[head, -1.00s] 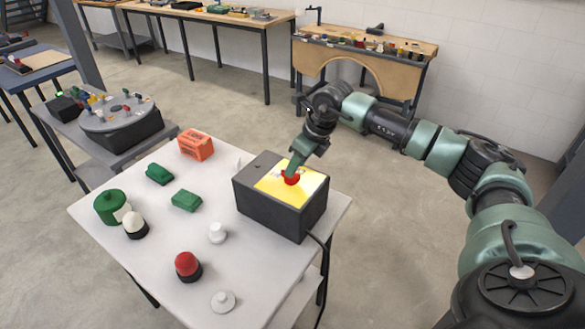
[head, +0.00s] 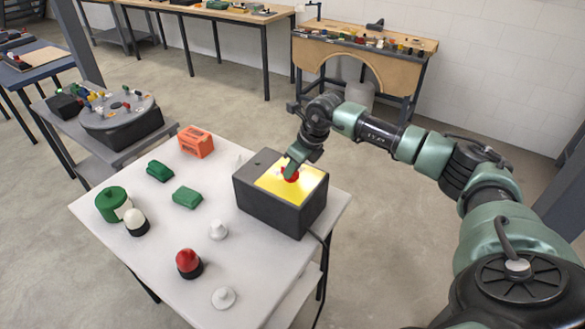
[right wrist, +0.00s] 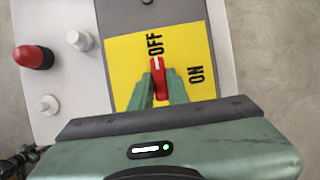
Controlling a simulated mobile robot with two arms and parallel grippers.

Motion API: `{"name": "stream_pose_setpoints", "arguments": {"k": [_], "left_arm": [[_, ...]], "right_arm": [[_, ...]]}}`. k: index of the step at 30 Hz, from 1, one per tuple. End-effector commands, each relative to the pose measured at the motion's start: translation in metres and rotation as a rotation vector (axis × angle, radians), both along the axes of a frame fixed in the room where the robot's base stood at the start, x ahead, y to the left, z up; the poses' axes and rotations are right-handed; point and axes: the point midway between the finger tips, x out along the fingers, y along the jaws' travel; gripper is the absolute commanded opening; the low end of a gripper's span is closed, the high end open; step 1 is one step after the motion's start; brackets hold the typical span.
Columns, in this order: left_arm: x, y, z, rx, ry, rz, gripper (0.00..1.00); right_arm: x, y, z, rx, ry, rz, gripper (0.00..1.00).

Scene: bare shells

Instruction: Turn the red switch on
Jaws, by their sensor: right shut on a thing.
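The red switch (right wrist: 160,74) is a rotary knob on the yellow plate (right wrist: 120,60) of a dark box (head: 265,209) at the table's right side. In the right wrist view its white mark points at the word OFF, and the word ON is to its right. In the head view the red switch (head: 291,175) is partly covered by my right gripper (head: 290,170). My right gripper's green fingers (right wrist: 160,84) are shut on the red switch, one on each side of it. My left gripper is in neither view.
Left of the box on the white table (head: 160,240) are an orange block (head: 196,142), green blocks (head: 187,197), a green cylinder (head: 112,203), a red-domed piece (head: 188,263) and white pieces (head: 224,298). A cable hangs from the box's right side.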

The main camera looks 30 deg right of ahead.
Motion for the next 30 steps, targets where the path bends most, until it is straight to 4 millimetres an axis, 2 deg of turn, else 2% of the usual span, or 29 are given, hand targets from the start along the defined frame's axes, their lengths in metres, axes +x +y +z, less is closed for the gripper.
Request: {"name": "stream_pose_setpoints", "arguments": {"k": [11, 30], "left_arm": [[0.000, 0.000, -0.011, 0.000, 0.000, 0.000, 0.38], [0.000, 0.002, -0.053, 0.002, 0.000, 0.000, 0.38]], "right_arm": [[0.000, 0.001, -0.001, 0.000, -0.003, -0.180, 0.00], [0.001, 0.006, -0.002, 0.002, -0.005, -0.781, 0.00]]}}
